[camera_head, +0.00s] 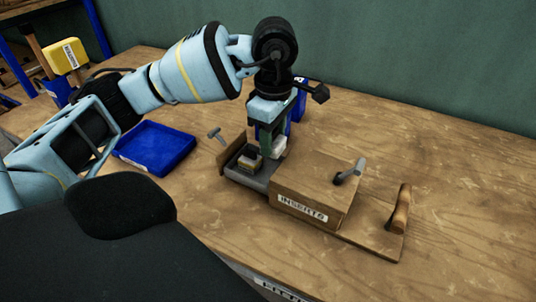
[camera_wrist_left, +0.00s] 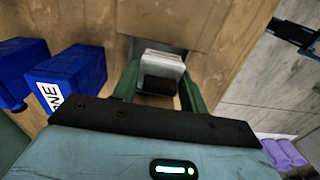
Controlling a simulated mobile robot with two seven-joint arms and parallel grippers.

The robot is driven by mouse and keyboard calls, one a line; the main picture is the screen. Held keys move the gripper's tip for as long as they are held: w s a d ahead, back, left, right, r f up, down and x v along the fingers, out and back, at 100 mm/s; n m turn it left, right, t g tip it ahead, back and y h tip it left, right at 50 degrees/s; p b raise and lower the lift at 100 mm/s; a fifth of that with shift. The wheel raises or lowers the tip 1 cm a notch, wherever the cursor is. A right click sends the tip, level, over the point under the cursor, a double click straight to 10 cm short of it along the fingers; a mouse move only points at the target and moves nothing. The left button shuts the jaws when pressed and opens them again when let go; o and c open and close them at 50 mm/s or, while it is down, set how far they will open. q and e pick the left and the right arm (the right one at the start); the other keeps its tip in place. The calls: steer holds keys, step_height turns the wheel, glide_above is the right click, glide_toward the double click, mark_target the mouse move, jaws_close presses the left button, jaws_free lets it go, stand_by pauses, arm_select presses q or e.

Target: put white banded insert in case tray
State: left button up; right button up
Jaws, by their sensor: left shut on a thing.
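My left gripper (camera_head: 269,141) points down over the grey end of the wooden dispenser labelled INSERTS (camera_head: 312,190). Its green fingers are shut on a white insert (camera_head: 277,148). In the left wrist view, the left gripper (camera_wrist_left: 160,88) has a finger on each side of this insert (camera_wrist_left: 163,62), which shows a white-grey part and a black part; I cannot make out a band. Another insert (camera_head: 250,160), pale with a dark top, sits on the grey end beside the gripper. A shallow blue tray (camera_head: 155,150) lies to the left; no label shows on it. My right gripper is out of view.
A handle (camera_head: 350,173) stands on the dispenser and a wooden grip (camera_head: 401,210) at its right. A yellow labelled block (camera_head: 65,56) is at the back left. In the left wrist view, a blue bin (camera_wrist_left: 85,72) has a partly hidden label. The table's right side is clear.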

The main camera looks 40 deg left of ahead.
arm_select(q)
steer(key=shift+f, duration=4.15)
steer(key=shift+f, duration=0.1)
steer(key=o, duration=1.1)
step_height(320, 180, up, 12)
steer(key=shift+r, duration=0.1)
